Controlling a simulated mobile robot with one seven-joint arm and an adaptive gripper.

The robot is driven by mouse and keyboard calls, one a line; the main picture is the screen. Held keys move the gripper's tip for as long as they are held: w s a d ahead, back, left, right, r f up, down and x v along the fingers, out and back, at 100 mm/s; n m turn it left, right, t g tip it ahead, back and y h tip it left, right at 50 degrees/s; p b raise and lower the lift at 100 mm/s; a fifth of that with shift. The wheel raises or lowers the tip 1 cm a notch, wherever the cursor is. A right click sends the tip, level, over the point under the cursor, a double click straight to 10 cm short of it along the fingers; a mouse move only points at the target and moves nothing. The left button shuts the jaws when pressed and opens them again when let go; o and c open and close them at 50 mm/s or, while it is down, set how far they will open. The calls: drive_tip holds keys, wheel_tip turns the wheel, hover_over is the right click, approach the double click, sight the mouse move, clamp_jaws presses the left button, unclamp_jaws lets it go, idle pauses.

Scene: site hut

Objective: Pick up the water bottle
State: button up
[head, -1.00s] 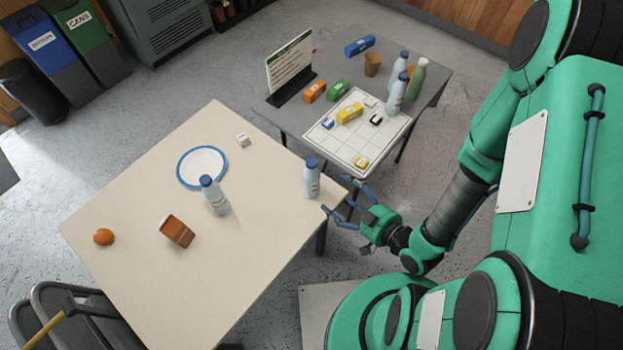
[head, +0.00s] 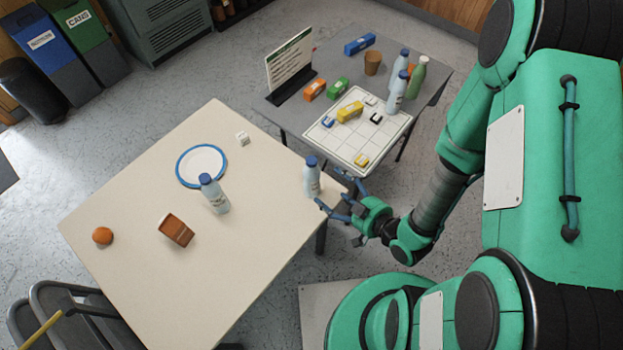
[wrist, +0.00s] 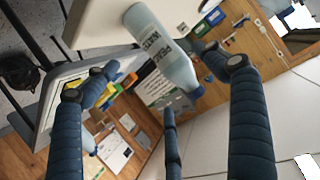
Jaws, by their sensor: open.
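A pale-blue water bottle with a blue cap (head: 312,179) stands upright at the right corner of the cream table (head: 130,250). My gripper (head: 337,192) is open and empty, just right of this bottle, with its fingers spread toward it. In the wrist view the bottle (wrist: 158,45) appears ahead, between the spread blue fingers, with lettering on its side; I cannot tell whether any finger touches it. A similar bottle (head: 214,194) stands by the plate. More similar bottles (head: 396,93) stand on the grey table, beside a green bottle (head: 416,77).
The cream table also holds a blue-rimmed plate (head: 180,168), a brown box (head: 176,230), an orange (head: 102,235) and a white cube (head: 242,138). The grey table (head: 290,118) behind my gripper carries a gridded board (head: 345,150), a sign (head: 290,64) and several coloured blocks.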

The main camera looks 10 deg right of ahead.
sight(315, 158)
drive_tip(key=shift+b+x, duration=0.5)
drive_tip(key=shift+x, duration=2.2)
drive_tip(key=shift+b+x, duration=0.7)
drive_tip(key=shift+x, duration=1.9)
drive_tip(key=c, duration=1.7)
drive_tip(key=shift+r, duration=0.1)
drive_tip(key=shift+r+p, duration=1.55)
drive_tip(key=shift+r, duration=3.45)
